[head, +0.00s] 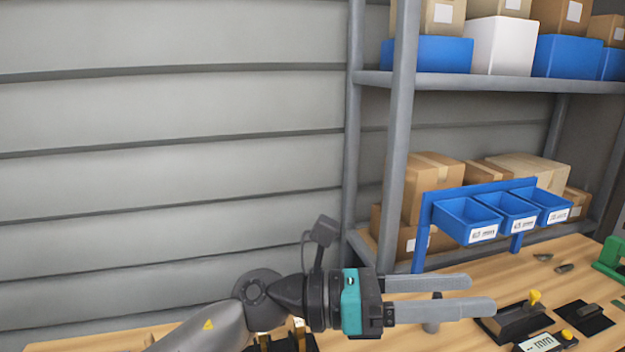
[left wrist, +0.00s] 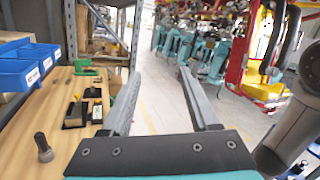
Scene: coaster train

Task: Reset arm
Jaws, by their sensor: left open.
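My left gripper (head: 482,294) reaches in from the lower left of the head view and points right, above the wooden table (head: 590,252). Its two grey fingers are spread apart with nothing between them. In the left wrist view the open fingers (left wrist: 158,73) point ahead, past the table's edge, with only floor and distant equipment behind them. My right gripper is in neither view.
A blue rack with three blue bins (head: 470,217) stands on the table. Black fixtures with a yellow knob (head: 534,299), a grey peg (left wrist: 43,147) and a green object (head: 612,255) are nearby. Shelving (head: 480,82) with boxes stands behind; open floor (left wrist: 160,112) lies beyond the table.

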